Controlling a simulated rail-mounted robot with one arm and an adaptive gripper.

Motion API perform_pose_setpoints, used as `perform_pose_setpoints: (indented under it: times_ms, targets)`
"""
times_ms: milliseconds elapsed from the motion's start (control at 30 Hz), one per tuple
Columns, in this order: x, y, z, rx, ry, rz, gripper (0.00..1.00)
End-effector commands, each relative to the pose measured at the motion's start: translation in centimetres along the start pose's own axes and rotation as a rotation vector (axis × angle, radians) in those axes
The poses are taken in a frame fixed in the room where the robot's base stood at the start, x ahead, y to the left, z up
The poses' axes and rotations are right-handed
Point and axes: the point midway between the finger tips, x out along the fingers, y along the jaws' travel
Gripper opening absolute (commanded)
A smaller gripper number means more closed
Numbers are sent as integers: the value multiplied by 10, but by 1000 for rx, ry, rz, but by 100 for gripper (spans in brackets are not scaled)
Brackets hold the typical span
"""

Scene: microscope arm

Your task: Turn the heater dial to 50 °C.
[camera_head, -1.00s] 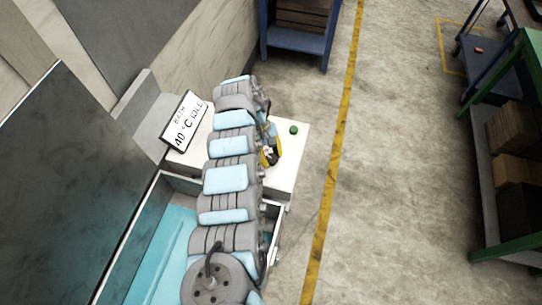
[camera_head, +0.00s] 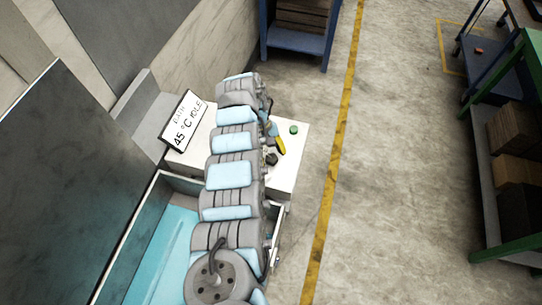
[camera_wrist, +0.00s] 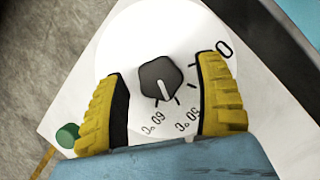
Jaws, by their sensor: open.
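The heater dial (camera_wrist: 160,78) is a dark grey faceted knob with a white pointer line, on a round white face in the wrist view. The pointer is directed toward the bottom of that view, where upside-down °C numbers are printed; a 0 stands at upper right. My gripper (camera_wrist: 162,72) is open, its yellow fingers on either side of the knob with visible gaps. In the head view my gripper (camera_head: 279,145) is partly hidden by my arm. The tilted display (camera_head: 187,124) reads BATH, 45 °C, IDLE.
A green button (camera_wrist: 68,134) sits beside the left finger in the wrist view and also shows on the white housing in the head view (camera_head: 293,129). The open bath (camera_head: 165,235) with blue inside lies below my arm.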

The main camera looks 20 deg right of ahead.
Motion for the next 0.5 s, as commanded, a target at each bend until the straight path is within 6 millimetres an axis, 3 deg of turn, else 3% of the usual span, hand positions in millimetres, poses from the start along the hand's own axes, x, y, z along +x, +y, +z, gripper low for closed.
perform_pose_setpoints:
  times_ms: [167, 500]
  targets:
    - [-11, 0, 0, 1, 1, 0, 70]
    - [-69, 0, 0, 1, 3, -1, 70]
